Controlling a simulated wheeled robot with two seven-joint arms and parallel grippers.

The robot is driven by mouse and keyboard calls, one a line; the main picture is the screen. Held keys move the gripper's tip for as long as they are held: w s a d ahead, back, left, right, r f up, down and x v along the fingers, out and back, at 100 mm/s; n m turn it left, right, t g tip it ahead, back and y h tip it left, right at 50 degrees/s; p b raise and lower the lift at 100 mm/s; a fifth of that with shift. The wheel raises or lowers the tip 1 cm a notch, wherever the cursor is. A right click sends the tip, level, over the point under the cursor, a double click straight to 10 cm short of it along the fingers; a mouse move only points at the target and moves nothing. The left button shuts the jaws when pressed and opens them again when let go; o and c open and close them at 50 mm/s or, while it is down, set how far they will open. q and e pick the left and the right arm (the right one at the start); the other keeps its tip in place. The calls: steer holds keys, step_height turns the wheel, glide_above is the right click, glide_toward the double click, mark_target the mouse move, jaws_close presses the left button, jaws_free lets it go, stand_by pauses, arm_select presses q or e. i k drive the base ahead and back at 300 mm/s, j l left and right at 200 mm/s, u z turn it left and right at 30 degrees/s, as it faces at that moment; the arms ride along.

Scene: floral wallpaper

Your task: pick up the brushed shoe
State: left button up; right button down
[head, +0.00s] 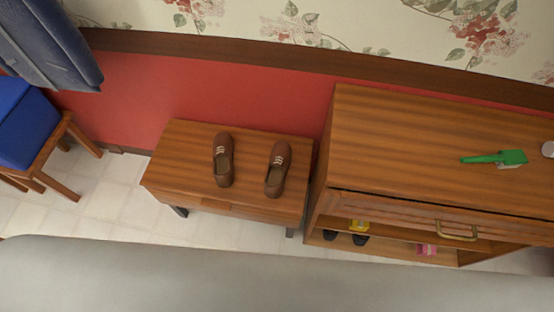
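Two brown lace-up shoes stand side by side on a low wooden bench (180,160). The left shoe (223,170) and the right shoe (275,178) both rest upright and apart from each other. I cannot tell from this view which shoe is the brushed one. A green brush (507,157) lies on top of the wooden cabinet to the right. Neither of my grippers shows in the head view.
The wooden cabinet (400,150) stands close on the bench's right and is taller. Its lower shelf holds dark shoes (360,239), a yellow item (358,226) and a pink item (427,249). A blue-seated chair (28,130) stands at the left. Pale floor (115,205) lies between chair and bench.

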mark_target(282, 154)
steer(key=u, duration=0.15)
steer(key=j+u, duration=0.1)
steer(key=j, duration=1.4)
